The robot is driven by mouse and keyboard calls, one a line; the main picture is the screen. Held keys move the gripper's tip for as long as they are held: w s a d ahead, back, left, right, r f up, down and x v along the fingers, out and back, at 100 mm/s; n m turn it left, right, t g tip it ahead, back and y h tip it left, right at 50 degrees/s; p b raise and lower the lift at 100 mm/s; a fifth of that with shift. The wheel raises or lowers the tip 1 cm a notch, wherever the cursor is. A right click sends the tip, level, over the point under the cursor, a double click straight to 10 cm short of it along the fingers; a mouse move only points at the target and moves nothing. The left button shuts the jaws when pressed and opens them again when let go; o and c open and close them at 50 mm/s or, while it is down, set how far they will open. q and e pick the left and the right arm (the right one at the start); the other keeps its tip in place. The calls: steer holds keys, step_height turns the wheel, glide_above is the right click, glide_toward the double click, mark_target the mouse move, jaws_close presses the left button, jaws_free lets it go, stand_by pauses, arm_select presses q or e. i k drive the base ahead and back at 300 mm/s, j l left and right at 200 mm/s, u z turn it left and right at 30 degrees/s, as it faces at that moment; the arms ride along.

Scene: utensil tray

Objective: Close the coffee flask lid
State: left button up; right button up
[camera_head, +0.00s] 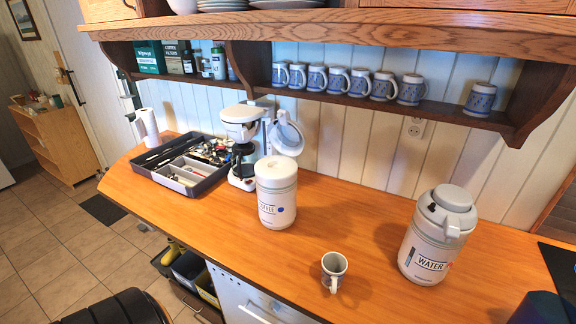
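The coffee flask (277,207) is a white, round container labelled COFFEE, standing upright in the middle of the wooden counter. Its top (276,172) looks pale and smooth, and I cannot make out an opening there. A round, light grey lid-like part (287,137) stands tilted up just behind the flask, beside a white coffee machine (241,130). I cannot tell which of the two it belongs to. Neither of my grippers is in view.
A white WATER flask (424,245) stands to the right and a patterned mug (334,270) near the front edge. A utensil tray (205,186) lies left of the machine. A wall shelf (330,98) with several mugs overhangs the back. Counter between the flasks is clear.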

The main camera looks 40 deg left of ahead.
mark_target(283, 116)
steer(key=u, duration=1.3)
